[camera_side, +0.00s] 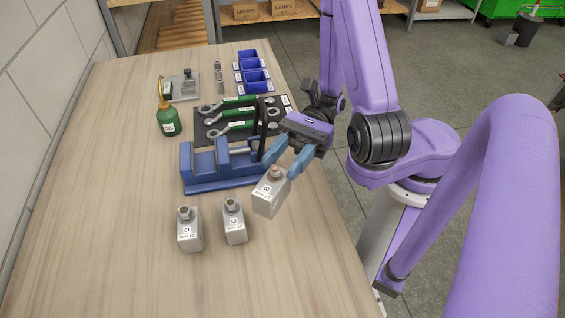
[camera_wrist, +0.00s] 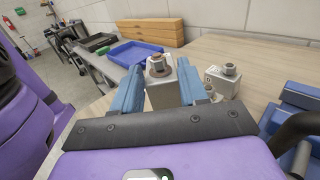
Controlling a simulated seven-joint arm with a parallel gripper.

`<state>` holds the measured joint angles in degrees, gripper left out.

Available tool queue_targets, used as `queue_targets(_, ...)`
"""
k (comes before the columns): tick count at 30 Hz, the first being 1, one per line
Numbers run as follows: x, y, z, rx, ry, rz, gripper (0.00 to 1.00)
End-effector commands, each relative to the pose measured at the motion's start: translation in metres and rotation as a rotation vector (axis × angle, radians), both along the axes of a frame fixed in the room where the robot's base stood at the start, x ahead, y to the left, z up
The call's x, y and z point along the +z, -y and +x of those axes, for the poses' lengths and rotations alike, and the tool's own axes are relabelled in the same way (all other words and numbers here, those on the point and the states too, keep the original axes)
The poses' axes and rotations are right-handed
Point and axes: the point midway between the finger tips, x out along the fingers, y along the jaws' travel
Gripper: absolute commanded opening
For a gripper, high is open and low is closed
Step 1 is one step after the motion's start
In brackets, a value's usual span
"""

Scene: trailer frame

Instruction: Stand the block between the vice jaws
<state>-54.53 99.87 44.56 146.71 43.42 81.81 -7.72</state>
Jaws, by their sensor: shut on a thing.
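My gripper (camera_side: 280,169) is shut on a grey block (camera_side: 269,196) with a bolt on top and a white label that seems to read B. The block is tilted and seems held above the table, at the right of the vice. In the wrist view the block (camera_wrist: 161,94) sits between my blue fingers (camera_wrist: 159,82). The blue vice (camera_side: 222,182) lies on the table, with a gap between its jaws that looks empty. The vice also shows at the right edge of the wrist view (camera_wrist: 303,96).
Two similar grey blocks (camera_side: 189,232) (camera_side: 235,224) stand in front of the vice. Behind it are a dark mat with green-handled wrenches (camera_side: 238,114), a green oil can (camera_side: 168,121) and blue bins (camera_side: 256,80). The table's left and front (camera_side: 100,220) are clear.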

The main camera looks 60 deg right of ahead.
Motion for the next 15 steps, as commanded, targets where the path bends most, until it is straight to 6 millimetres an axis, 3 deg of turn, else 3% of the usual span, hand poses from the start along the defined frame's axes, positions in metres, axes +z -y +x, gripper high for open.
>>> queue_targets(8, 0.028, -0.005, 0.01, 0.007, 0.007, -0.003, 0.0)
queue_targets(15, 0.067, -0.008, 0.037, -0.003, 0.01, -0.003, 0.0)
